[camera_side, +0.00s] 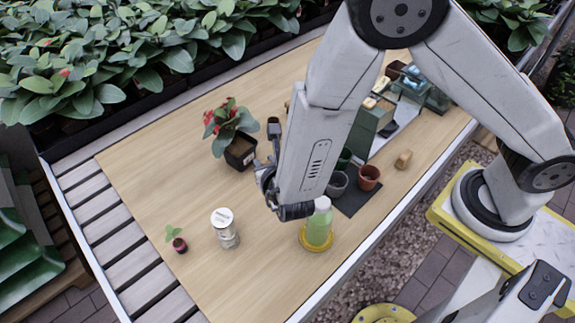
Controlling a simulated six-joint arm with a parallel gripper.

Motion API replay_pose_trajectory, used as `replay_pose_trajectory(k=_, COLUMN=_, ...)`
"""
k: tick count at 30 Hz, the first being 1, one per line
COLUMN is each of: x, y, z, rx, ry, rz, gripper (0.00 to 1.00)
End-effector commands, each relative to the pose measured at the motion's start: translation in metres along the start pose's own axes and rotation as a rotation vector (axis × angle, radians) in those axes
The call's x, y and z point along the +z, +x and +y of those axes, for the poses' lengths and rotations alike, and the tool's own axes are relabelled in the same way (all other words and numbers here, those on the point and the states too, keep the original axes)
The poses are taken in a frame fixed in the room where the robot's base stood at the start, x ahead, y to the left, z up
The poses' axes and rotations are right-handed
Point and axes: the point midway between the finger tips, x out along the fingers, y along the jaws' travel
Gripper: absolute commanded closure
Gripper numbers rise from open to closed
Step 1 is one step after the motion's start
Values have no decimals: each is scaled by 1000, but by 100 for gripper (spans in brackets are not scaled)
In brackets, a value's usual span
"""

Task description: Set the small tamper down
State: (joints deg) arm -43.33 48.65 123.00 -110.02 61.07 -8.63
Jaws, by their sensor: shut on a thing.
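My gripper (263,168) is left of my forearm, above the wooden tabletop (190,130), just right of the flower pot. It is shut on the small tamper, which is mostly hidden by the jaws and arm. I cannot make out the tamper's shape, or whether it touches the table. A dark blocky piece (274,130) stands up beside the jaws; I cannot tell if it belongs to the gripper or to the held thing.
A red-flowered plant in a dark pot (241,152) stands close left. Small pots (368,177) and a wooden piece (403,159) lie right.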

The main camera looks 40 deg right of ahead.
Motion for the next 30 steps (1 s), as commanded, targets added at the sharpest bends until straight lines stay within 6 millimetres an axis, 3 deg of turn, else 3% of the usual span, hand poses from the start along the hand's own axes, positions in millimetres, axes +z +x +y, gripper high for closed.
replay_pose_trajectory(k=6, x=-2, y=28, z=20, rx=-3, ry=1, rz=-1, gripper=100)
replay_pose_trajectory(k=18, x=-30, y=69, z=42, rx=-2, ry=-1, rz=0, gripper=100)
replay_pose_trajectory(k=30, x=-36, y=80, z=49, rx=-1, ry=0, rz=-1, gripper=100)
